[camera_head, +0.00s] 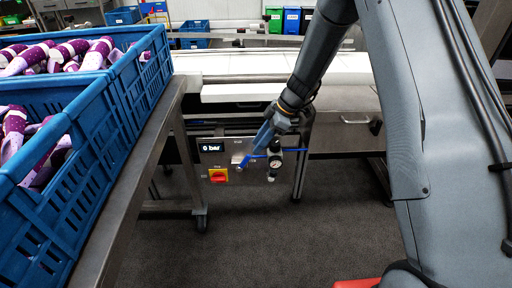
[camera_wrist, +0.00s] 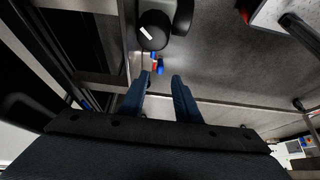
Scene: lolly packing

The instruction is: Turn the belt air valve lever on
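The valve panel (camera_head: 210,160) is a grey box under the conveyor in the head view, with a display reading "0 bar". A blue lever (camera_head: 243,163) shows on its front, partly hidden by my gripper (camera_head: 259,148). My gripper reaches down to the panel, with its fingertips close to the lever; I cannot tell whether they touch. In the wrist view my gripper (camera_wrist: 160,77) has its two fingers apart, with a gap between them. Small blue and red parts (camera_wrist: 157,66) show just beyond the fingertips. The lever's exact angle is unclear.
A red-and-yellow switch (camera_head: 218,176) and a round gauge (camera_head: 275,162) are on the panel. A black knob with a white mark (camera_wrist: 152,31) is beyond the fingers. A blue crate (camera_head: 118,95) of purple lollies stands left on a metal table. The floor (camera_head: 250,240) below is clear.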

